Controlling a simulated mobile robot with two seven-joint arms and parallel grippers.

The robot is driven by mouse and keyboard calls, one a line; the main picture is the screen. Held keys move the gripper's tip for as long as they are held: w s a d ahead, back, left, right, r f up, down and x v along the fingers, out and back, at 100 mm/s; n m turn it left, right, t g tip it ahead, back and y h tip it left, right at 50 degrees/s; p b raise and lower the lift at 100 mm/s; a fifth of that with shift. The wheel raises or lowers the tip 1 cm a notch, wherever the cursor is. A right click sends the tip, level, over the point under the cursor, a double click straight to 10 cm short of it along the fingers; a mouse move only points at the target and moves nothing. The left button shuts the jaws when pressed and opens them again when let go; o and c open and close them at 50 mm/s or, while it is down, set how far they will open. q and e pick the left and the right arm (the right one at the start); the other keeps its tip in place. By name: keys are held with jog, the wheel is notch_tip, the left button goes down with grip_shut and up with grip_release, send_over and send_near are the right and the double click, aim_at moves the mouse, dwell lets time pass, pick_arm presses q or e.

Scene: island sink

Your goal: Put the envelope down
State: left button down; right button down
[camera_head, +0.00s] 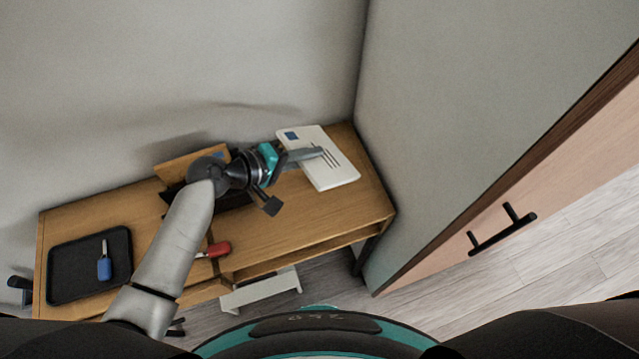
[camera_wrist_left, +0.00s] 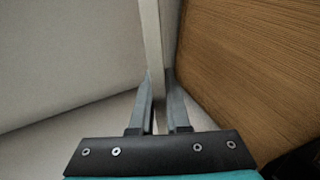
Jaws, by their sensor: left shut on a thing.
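The white envelope (camera_head: 335,172), with a blue stamp and dark lines, shows at the right end of the wooden table in the head view. My left gripper (camera_head: 318,154) reaches over it from the left. In the left wrist view my left gripper (camera_wrist_left: 158,95) is shut on a thin pale edge, the envelope (camera_wrist_left: 152,40). The wood surface lies to the right of that edge. I cannot tell whether the envelope touches the table. My right gripper is not in view.
The wooden table (camera_head: 300,225) stands against the wall. A black tray (camera_head: 72,283) with a blue-tagged item (camera_head: 104,266) lies at its left end. A red-handled item (camera_head: 218,249) lies near the front edge. A tall panel bounds the right side. Some tabletop right of my arm is clear.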

pick_arm(q)
notch_tip(320, 180, down, 10)
jog(key=b, duration=0.9)
jog(key=shift+r, duration=0.1)
jog(key=c, duration=1.1)
grip_release()
jog(key=shift+o, duration=0.2)
jog(key=shift+p+v, duration=1.7)
jog(key=shift+v, duration=1.9)
jog(key=shift+s+a+r, duration=0.15)
jog(key=shift+s+a, duration=0.1)
jog(key=shift+a, duration=0.05)
notch_tip(320, 180, up, 7)
jog(key=s+a+p, duration=0.1)
jog(key=a+p, duration=0.1)
jog(key=p, duration=0.5)
jog(key=shift+s+a+r, duration=0.15)
jog(key=shift+s+r, duration=0.05)
